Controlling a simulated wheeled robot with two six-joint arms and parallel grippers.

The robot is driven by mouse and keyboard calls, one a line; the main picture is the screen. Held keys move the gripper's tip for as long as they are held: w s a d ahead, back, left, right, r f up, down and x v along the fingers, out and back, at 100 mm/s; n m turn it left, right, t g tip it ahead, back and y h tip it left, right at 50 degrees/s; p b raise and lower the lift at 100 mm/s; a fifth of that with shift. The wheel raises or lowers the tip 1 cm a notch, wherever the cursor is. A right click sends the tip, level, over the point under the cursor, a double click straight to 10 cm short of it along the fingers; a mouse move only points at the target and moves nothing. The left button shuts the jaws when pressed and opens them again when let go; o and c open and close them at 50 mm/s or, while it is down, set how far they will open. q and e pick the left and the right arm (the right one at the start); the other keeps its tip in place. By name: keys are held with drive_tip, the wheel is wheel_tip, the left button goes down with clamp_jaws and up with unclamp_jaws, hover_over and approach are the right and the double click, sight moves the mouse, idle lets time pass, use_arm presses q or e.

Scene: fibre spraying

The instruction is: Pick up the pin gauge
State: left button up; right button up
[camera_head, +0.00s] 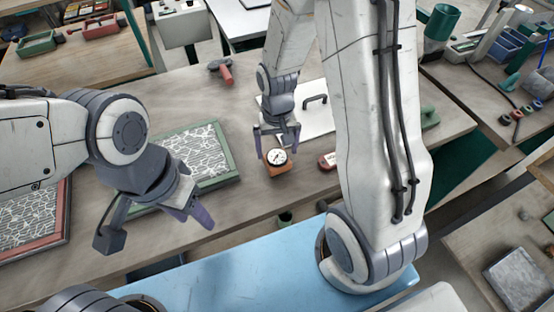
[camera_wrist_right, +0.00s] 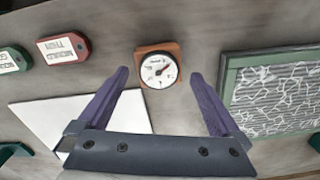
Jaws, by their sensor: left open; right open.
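The pin gauge (camera_head: 277,158) is a small orange-brown block with a round white dial. It sits on the wooden table; it also shows in the right wrist view (camera_wrist_right: 158,68), just beyond and between the fingertips. My right gripper (camera_head: 278,143) is open and empty, with its fingers pointing down around the far side of the gauge. In the right wrist view its purple fingers (camera_wrist_right: 160,75) are spread wider than the gauge, and I see no contact. My left gripper (camera_head: 160,222) is open and empty, over the front left of the table.
A green-framed panel (camera_head: 240,175) lies left of the gauge and a red-framed one (camera_head: 68,232) further left. A red labelled tag (camera_head: 327,161) lies to the right. A white board (camera_head: 314,122) and a red-handled tool (camera_head: 225,75) lie behind.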

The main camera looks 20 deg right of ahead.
sight(277, 156)
drive_tip(key=shift+w+d+f+p, duration=0.15)
drive_tip(key=shift+f+p, duration=0.15)
drive_tip(key=shift+f, duration=1)
drive_tip(key=shift+w+f+p, duration=0.1)
drive_tip(key=shift+f+p, duration=0.15)
drive_tip(key=shift+f, duration=1.05)
drive_tip(key=c, duration=1.3)
drive_tip(key=shift+r, duration=0.1)
